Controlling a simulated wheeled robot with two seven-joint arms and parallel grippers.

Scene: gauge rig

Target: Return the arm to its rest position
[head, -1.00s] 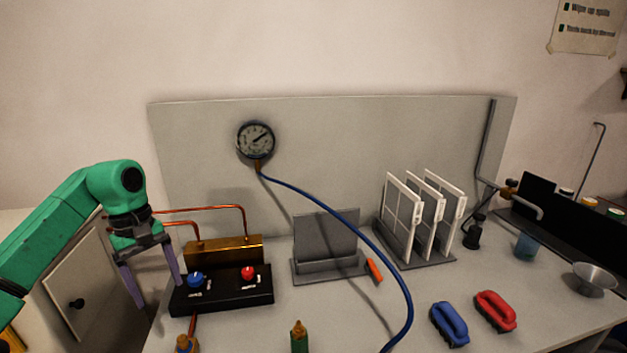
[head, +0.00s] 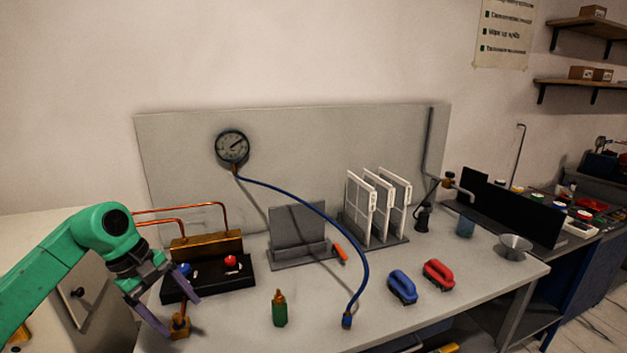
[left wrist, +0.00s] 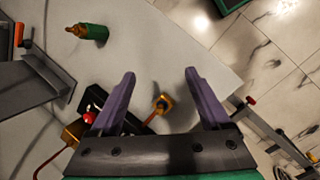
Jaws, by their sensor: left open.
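My left gripper (head: 175,315) has two purple fingers and a green arm that comes in from the left. It is open and empty, low at the left front of the table, in front of the black valve block (head: 208,277) with its blue and red knobs. In the head view its fingers are close to a small brass fitting (head: 180,326). In the left wrist view the gripper (left wrist: 160,85) shows its fingers spread apart, with the brass fitting (left wrist: 161,104) seen between them. I cannot tell the gap in height. My right gripper is not in view.
A blue hose (head: 364,270) runs from the gauge (head: 232,147) to the table's front. A white rack (head: 375,210) stands behind.

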